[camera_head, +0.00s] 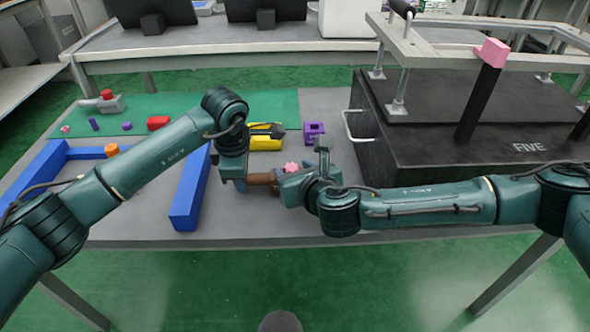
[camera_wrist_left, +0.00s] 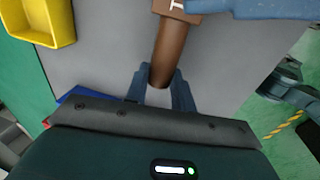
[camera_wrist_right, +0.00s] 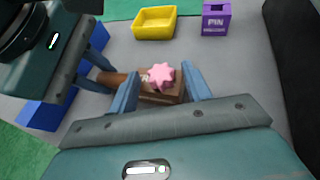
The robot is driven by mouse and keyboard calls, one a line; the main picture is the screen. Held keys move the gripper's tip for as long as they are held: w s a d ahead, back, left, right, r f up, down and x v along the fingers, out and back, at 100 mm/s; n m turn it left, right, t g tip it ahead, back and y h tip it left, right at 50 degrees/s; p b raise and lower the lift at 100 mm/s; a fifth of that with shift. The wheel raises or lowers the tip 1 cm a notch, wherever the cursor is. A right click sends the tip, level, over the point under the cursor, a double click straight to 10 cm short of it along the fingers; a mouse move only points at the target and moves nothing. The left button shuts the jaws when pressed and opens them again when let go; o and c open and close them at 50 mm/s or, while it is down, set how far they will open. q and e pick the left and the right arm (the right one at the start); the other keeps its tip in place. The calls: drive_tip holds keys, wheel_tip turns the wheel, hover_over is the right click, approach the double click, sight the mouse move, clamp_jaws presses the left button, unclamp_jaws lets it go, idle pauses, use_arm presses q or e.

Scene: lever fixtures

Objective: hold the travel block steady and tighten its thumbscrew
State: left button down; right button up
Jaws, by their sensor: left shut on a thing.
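The travel block (camera_wrist_right: 172,97) is brown, with a brown rod-like handle on its left, seen in the head view (camera_head: 262,179) and the left wrist view (camera_wrist_left: 170,48). Its pink star-shaped thumbscrew (camera_wrist_right: 160,75) sits on top and also shows in the head view (camera_head: 291,167). My left gripper (camera_wrist_left: 160,85) is shut on the handle's end. My right gripper (camera_wrist_right: 160,82) is open, its fingers apart on either side of the thumbscrew in its wrist view. In the head view my right gripper (camera_head: 300,178) partly hides the block. I cannot tell whether its fingers touch the block.
A yellow bin (camera_wrist_right: 155,22) and a purple box marked PIN (camera_wrist_right: 217,18) stand behind the block. A blue rail (camera_head: 190,190) lies left of my left gripper. A large black fixture (camera_head: 455,140) with a metal handle takes up the right side. Grey table is free in front.

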drive_tip(key=c, duration=0.9)
drive_tip(key=shift+a+m+t+h, duration=0.2)
drive_tip(key=shift+m+h, duration=0.4)
drive_tip(key=shift+h, duration=0.1)
drive_tip(key=shift+a+m+t+h, duration=0.15)
drive_tip(key=shift+m+t+h, duration=0.05)
drive_tip(key=shift+m+h, duration=0.45)
drive_tip(key=shift+a+m+h, duration=0.2)
drive_tip(key=shift+m+h, duration=1.45)
drive_tip(key=shift+h, duration=0.4)
drive_tip(key=o, duration=1)
